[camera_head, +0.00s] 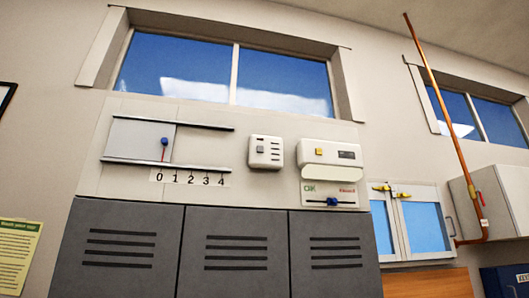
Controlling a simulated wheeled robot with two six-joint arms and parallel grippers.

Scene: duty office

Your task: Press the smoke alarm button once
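Two white wall units sit side by side on the pale panel. No readable label tells which one is the smoke alarm. Neither of my grippers is in view.
Below the right unit is a slider plate (329,193) with a blue knob. To the left is a sliding panel (136,141) with a blue-knobbed lever above a 0 to 4 scale (189,178). Grey vented lockers (206,225) stand below. An orange pipe (446,103) runs at right.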

